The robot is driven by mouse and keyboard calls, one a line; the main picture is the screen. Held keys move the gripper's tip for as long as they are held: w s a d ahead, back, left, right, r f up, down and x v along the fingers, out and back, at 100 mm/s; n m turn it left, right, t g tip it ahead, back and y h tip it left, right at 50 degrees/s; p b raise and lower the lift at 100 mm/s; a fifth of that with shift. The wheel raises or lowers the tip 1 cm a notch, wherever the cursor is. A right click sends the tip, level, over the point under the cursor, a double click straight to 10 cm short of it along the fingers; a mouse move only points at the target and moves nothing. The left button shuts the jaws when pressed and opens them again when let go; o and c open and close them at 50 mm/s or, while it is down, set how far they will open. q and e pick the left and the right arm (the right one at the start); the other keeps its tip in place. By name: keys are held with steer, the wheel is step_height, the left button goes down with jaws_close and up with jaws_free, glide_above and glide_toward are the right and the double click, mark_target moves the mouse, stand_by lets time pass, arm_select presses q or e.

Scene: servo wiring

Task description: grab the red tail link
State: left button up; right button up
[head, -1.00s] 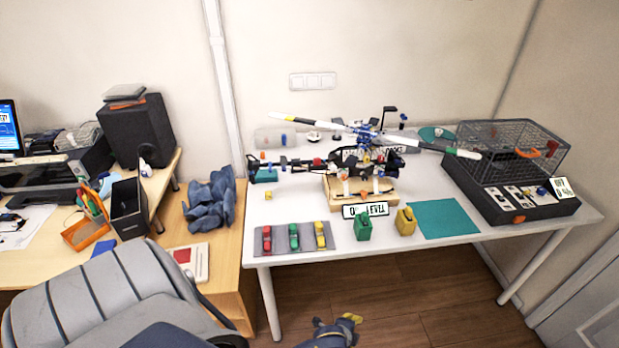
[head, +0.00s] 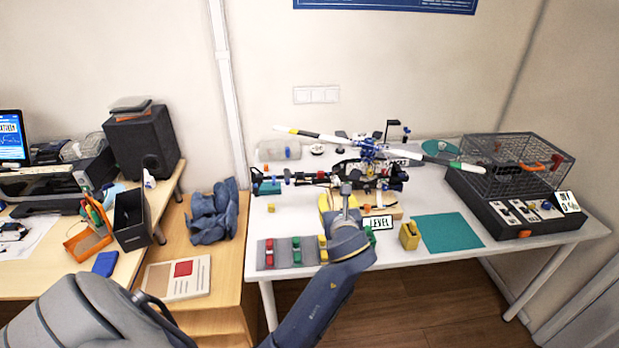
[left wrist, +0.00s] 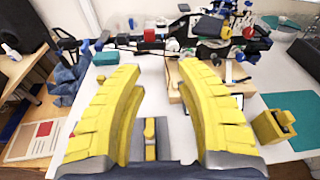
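My left gripper (head: 338,201) is over the front of the white table, just short of the model helicopter (head: 367,152). In the left wrist view its two yellow fingers (left wrist: 158,70) are spread wide with nothing between them. A red piece (head: 269,254) lies on a grey mat (head: 282,259) beside a green piece (head: 296,250) and a yellow piece (head: 323,250). A small red block (left wrist: 149,36) also sits on the helicopter's tail boom. I cannot tell which red part is the tail link. My right gripper is not in view.
A small wooden stand (head: 396,212) and a "LEVEL" sign (head: 380,223) are right of my gripper. A yellow container (head: 409,235) and a teal mat (head: 447,233) lie further right. The black caged box (head: 515,165) takes up the table's right end.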

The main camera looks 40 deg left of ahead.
arm_select(q)
glide_toward(321, 173)
steer(key=shift+y, duration=0.3)
steer(key=x, duration=0.9)
steer(key=shift+w+a+f, duration=0.15)
steer(key=shift+w, duration=0.25)
steer(key=shift+o, duration=0.3)
steer(key=c, duration=0.7)
